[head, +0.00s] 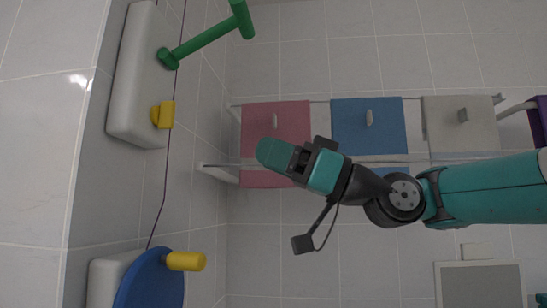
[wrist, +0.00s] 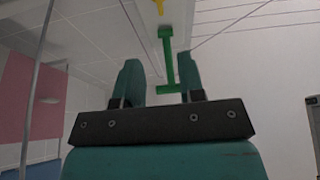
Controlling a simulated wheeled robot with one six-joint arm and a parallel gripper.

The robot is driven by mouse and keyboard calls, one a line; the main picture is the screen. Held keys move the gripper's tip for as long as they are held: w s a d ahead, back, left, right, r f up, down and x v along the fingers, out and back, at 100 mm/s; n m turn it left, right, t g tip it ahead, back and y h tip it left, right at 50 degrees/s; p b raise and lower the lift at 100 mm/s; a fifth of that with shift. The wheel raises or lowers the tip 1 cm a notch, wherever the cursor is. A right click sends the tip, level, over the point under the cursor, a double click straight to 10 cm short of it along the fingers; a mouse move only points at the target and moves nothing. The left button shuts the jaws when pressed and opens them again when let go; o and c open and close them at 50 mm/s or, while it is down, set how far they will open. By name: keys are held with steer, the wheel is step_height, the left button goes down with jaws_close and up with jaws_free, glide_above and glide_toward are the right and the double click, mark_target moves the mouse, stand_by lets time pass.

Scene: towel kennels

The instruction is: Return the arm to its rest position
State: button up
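My gripper (head: 275,153) is at the end of my teal arm, which reaches in from the right edge of the head view. It points left, in front of the pink towel (head: 275,122) in the picture. In the wrist view my gripper (wrist: 159,72) shows two teal fingers standing well apart. Nothing is held between them. A green T-shaped handle (wrist: 168,60) shows through the gap, in the background and apart from the fingers.
A blue towel (head: 368,125) and a pale towel (head: 460,122) hang beside the pink one. At left, a white box (head: 137,75) bears the green handle (head: 205,38) and a yellow knob (head: 163,114). A blue disc (head: 150,283) has a yellow grip (head: 185,261).

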stand_by(0.3)
steer(key=s+d+f+m+t+h, duration=0.1)
steer(key=s+f+m+h, duration=0.15)
steer(key=f, duration=0.35)
steer(key=s+d+f+m+t+h, duration=0.1)
steer(key=f+m+h, duration=0.1)
steer(key=f+h, duration=0.35)
steer(key=s+d+f+m+t+h, duration=0.1)
steer(key=f+m+h, duration=0.1)
steer(key=f, duration=0.6)
steer(key=s+d+f+m+g+h, duration=0.45)
steer(key=s+d+f+h, duration=0.45)
steer(key=s+d+f, duration=0.65)
step_height(320, 180, up, 23)
steer(key=a+p, duration=0.1)
steer(key=p, duration=2.3)
steer(key=shift+w+a+f+n+y+p, duration=0.2)
steer(key=shift+w+a+n+y+p, duration=0.1)
steer(key=shift+w+p, duration=0.1)
